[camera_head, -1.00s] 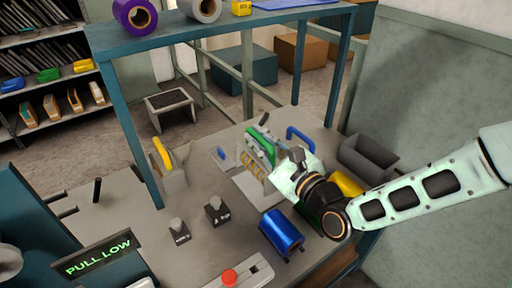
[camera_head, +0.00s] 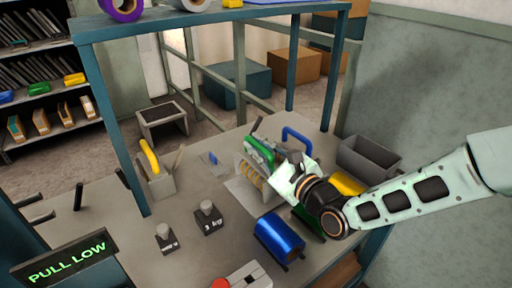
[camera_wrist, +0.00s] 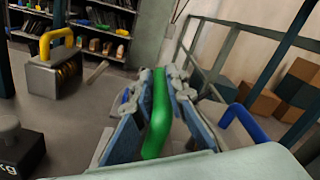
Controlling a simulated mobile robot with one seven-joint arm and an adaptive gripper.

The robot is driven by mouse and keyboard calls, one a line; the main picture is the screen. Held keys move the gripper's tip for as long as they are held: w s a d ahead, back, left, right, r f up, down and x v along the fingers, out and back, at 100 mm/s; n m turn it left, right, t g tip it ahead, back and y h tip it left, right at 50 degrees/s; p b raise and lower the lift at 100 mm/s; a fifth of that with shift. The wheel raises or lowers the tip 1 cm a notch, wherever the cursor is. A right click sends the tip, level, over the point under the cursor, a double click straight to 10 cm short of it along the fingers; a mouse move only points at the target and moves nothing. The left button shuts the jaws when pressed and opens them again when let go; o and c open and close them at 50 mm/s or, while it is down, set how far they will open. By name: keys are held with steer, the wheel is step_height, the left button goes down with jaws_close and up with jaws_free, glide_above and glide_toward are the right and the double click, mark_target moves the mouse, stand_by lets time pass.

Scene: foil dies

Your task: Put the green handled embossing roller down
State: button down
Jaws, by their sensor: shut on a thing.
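The embossing roller's green handle (camera_head: 260,152) is upper centre in the head view. Its ribbed gold body (camera_head: 250,178) shows below the handle. The green handle also fills the middle of the wrist view (camera_wrist: 157,120). My gripper (camera_head: 268,148) is shut on this handle, one finger on each side; the gripper also shows in the wrist view (camera_wrist: 155,88). The roller is low over a pale flat plate (camera_head: 243,196) on the grey bench. I cannot tell whether it touches the plate. The roller's body is hidden in the wrist view.
A yellow-handled tool (camera_head: 149,157) stands to the left, and a blue handle (camera_head: 297,138) just right of my gripper. Two weights (camera_head: 208,220), a blue foil roll (camera_head: 279,236) and a grey bin (camera_head: 368,158) stand around. The bench between the plate and the yellow-handled tool is mostly clear.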

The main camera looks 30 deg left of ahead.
steer(key=shift+f+b, duration=0.75)
steer(key=shift+f, duration=0.1)
steer(key=c, duration=1.9)
jaws_free()
steer(key=shift+f, duration=0.1)
steer(key=shift+c, duration=0.2)
